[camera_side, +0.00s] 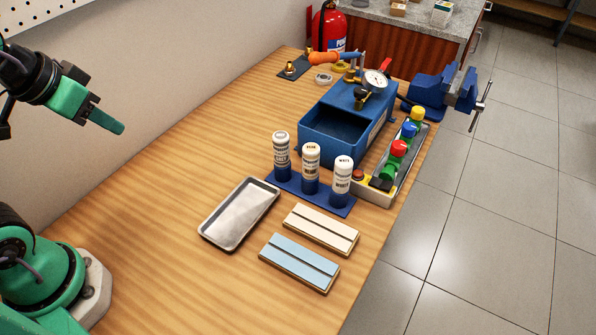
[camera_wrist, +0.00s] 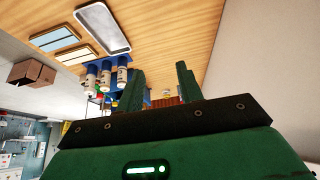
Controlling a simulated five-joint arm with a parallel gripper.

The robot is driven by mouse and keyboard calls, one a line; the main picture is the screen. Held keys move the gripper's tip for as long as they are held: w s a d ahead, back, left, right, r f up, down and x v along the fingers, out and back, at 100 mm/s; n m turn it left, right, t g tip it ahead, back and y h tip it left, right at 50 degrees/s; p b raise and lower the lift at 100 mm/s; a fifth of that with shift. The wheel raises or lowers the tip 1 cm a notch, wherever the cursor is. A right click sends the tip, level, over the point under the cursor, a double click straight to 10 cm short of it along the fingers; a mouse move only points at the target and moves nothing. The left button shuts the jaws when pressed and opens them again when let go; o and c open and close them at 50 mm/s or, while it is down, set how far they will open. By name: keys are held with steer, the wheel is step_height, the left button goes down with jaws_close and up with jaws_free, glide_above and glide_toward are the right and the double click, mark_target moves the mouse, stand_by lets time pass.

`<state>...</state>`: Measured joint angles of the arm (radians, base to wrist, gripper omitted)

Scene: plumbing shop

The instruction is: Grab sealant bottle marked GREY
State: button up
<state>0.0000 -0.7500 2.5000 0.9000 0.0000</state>
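Three white-topped sealant bottles with dark blue lower parts stand upright in a row on a blue base (camera_side: 338,208) in the side view. The right bottle (camera_side: 343,174) appears to read WHITE. Labels on the left bottle (camera_side: 281,148) and middle bottle (camera_side: 311,164) are too small to read surely, so I cannot tell which is GREY. My gripper (camera_side: 120,128) is high at the left, well apart from the bottles. In the wrist view my gripper (camera_wrist: 158,72) has its two fingers spread with nothing between them; the bottles (camera_wrist: 106,76) show left of them.
A metal tray (camera_side: 208,232), a cream box (camera_side: 320,230) and a light blue box (camera_side: 300,262) lie before the bottles. Behind stands a blue pump box (camera_side: 318,147) with a gauge. A rack of coloured caps (camera_side: 380,196) and a vise (camera_side: 432,92) line the right edge. The left bench is clear.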

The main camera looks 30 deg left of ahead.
steer(key=shift+o, duration=0.2)
steer(key=o, duration=0.4)
steer(key=shift+o, duration=0.2)
steer(key=shift+w+r, duration=0.1)
steer(key=shift+w, duration=0.05)
steer(key=n+g, duration=0.3)
steer(key=g, duration=0.1)
glide_toward(279, 135)
steer(key=s+a, duration=0.2)
steer(key=a, duration=0.3)
steer(key=shift+n+g, duration=0.3)
steer(key=shift+g, duration=0.5)
steer(key=w+d+f, duration=0.1)
steer(key=f, duration=0.1)
steer(key=w+d+f, duration=0.1)
steer(key=d+f, duration=0.1)
steer(key=w+d+f, duration=0.1)
steer(key=f, duration=0.1)
steer(key=shift+w+d+f, duration=0.15)
steer(key=shift+d, duration=0.15)
steer(key=shift+w+d+f, duration=0.15)
steer(key=shift+d+f, duration=0.05)
steer(key=shift+f, duration=0.1)
